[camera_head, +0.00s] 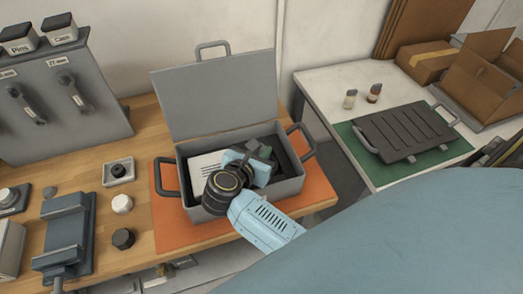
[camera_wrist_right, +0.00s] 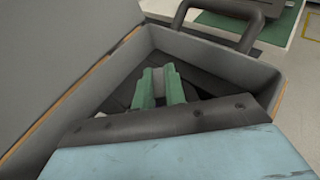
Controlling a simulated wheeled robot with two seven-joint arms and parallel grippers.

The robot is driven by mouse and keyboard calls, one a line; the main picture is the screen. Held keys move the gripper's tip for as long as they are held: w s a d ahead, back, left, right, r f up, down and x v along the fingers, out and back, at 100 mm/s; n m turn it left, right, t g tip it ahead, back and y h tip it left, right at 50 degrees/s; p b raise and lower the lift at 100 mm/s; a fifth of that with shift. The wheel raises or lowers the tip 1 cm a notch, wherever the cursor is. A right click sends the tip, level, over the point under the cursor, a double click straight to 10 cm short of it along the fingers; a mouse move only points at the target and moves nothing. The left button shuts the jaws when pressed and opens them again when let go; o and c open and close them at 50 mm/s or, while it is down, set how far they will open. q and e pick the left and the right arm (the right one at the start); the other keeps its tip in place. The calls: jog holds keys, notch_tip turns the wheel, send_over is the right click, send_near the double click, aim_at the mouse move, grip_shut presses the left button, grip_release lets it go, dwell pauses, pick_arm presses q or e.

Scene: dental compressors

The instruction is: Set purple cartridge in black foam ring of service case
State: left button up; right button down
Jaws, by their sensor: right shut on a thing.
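The open grey service case (camera_head: 288,188) stands on an orange mat, its lid (camera_head: 222,100) raised at the back. My right gripper (camera_head: 262,155) reaches down inside the case, toward its right part. In the right wrist view, the green fingers of my right gripper (camera_wrist_right: 160,88) point into a corner of the case (camera_wrist_right: 208,62), over dark lining. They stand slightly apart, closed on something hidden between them. I cannot make out the purple cartridge in either view. The black foam ring cannot be told apart from the dark lining. My left gripper is out of view.
A white card (camera_head: 207,164) lies in the left part of the case. The handles (camera_head: 166,178) stick out at its sides. A small tray (camera_head: 118,172), a white knob (camera_head: 122,203) and a blue-grey fixture (camera_head: 66,235) stand to the left. A white table (camera_head: 325,90) stands right.

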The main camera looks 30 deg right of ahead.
jog(key=shift+f+b, duration=0.35)
jog(key=shift+f, duration=0.05)
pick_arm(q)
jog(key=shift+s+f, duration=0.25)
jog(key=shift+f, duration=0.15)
pick_arm(e)
jog(key=c, duration=1.5)
grip_release()
jog(key=shift+o, duration=0.2)
jog(key=shift+r, duration=0.1)
